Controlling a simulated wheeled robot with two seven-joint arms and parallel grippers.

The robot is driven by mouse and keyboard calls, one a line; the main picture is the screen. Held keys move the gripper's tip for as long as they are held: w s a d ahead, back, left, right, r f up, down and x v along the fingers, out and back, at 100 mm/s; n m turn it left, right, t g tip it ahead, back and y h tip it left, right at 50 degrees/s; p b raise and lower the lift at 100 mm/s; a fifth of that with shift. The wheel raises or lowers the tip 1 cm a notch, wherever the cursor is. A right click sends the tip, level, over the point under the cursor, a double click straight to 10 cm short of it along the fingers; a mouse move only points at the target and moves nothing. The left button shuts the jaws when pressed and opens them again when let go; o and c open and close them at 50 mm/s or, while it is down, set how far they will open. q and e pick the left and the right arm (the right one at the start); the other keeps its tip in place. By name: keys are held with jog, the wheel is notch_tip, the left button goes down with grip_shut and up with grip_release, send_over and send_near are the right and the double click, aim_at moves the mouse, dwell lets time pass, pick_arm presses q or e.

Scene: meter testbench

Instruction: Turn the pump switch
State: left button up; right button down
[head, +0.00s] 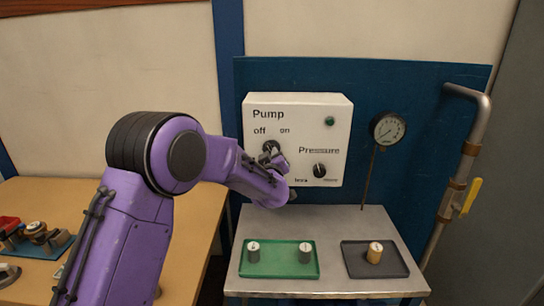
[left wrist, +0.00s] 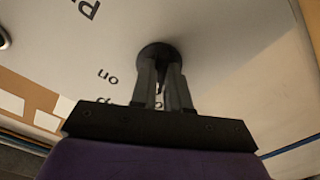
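The pump switch (head: 271,147) is a round black knob under the "Pump" label on a white control box (head: 330,112), between the "off" and "on" marks. In the left wrist view the knob (left wrist: 157,50) is straight ahead of the fingers. My left gripper (head: 273,160) reaches it from below, partly hidden by its own arm. In the left wrist view its two black fingers (left wrist: 162,75) are close together, one on each side of the knob's dark grip, and look shut on it. The contact is dark and hard to see. My right gripper is not in view.
A pressure knob (head: 319,170) and a green light (head: 330,121) are on the same box. A gauge (head: 388,128) and a pipe with a yellow lever (head: 472,196) stand right. Below are green (head: 275,270) and dark (head: 356,270) trays with weights. A wooden table (head: 195,240) stands left.

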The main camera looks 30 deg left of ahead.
pick_arm(q)
grip_shut()
jog(key=shift+m, duration=0.3)
jog(key=shift+s+a+m+p, duration=0.1)
jog(key=shift+m+p, duration=0.8)
jog(key=shift+m, duration=1.95)
jog(key=shift+a+m+p, duration=0.1)
jog(key=shift+m+p, duration=0.75)
jog(key=shift+m, duration=2)
